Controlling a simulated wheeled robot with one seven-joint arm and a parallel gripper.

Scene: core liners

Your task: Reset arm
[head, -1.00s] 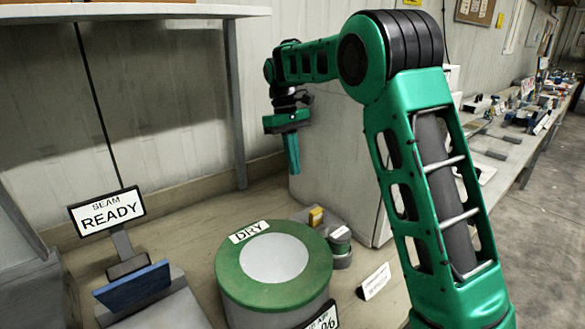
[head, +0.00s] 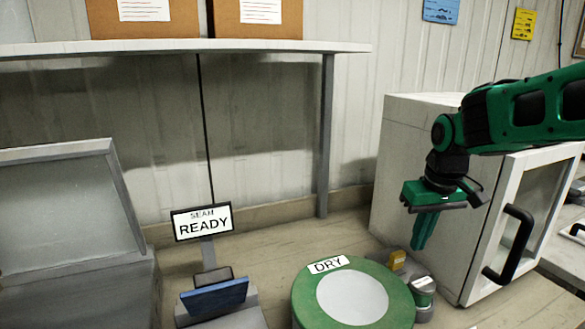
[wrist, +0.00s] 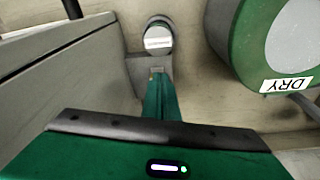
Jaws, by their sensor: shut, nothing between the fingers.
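My gripper (head: 421,232) is green and shut, with nothing held. In the head view it points down above the bench, in front of the white cabinet and up from the small canister. In the wrist view its closed fingers (wrist: 158,95) point toward a small round canister (wrist: 158,40) with a white label. The arm reaches in from the right edge of the head view.
A green-rimmed drum marked DRY (head: 303,295) stands below and left of my gripper. A white cabinet (head: 415,150) with a black-handled door is close behind and right. A READY sign (head: 203,222) and blue-padded device (head: 214,297) stand left. A shelf (head: 180,48) hangs above.

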